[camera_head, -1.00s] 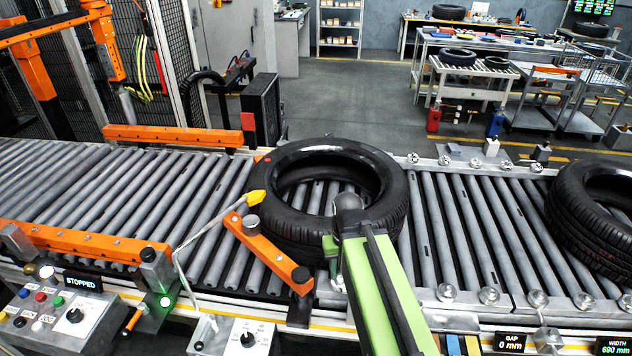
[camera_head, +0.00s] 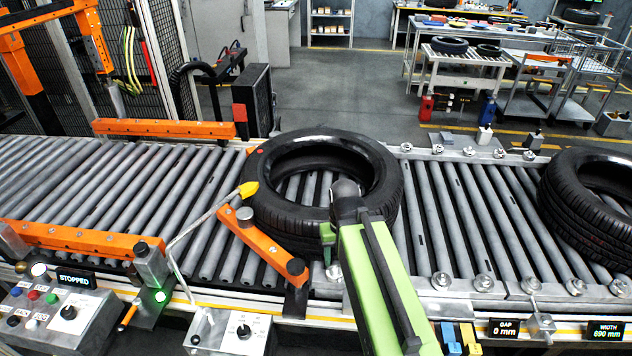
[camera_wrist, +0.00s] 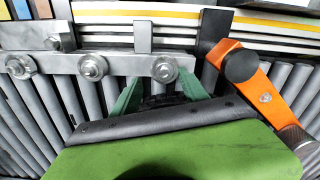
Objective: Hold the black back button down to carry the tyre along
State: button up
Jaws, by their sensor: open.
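The black button (camera_head: 13,321) is on the sloped control panel (camera_head: 82,327) at the lower left, in front of the conveyor. A small display (camera_head: 74,281) above the panel reads STOPPED. The tyre (camera_head: 272,212) lies flat on the rollers mid-conveyor, by the tilted orange guide arm. My green gripper (camera_head: 328,245) reaches over the near side of the tyre, far right of the panel. In the wrist view the gripper's fingers (camera_wrist: 160,92) are apart. A dark patch shows between them, but I cannot tell what it is. The button is not in the wrist view.
A second tyre (camera_head: 590,205) lies on the rollers at the right. The orange guide arm (camera_head: 262,245) and a thin bent rod with a yellow tip (camera_head: 249,189) stand between my gripper and the panel. A dial box (camera_head: 235,331) sits at the front edge.

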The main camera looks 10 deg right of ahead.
grip_shut()
jog(key=shift+d, duration=0.1)
dwell(1.4)
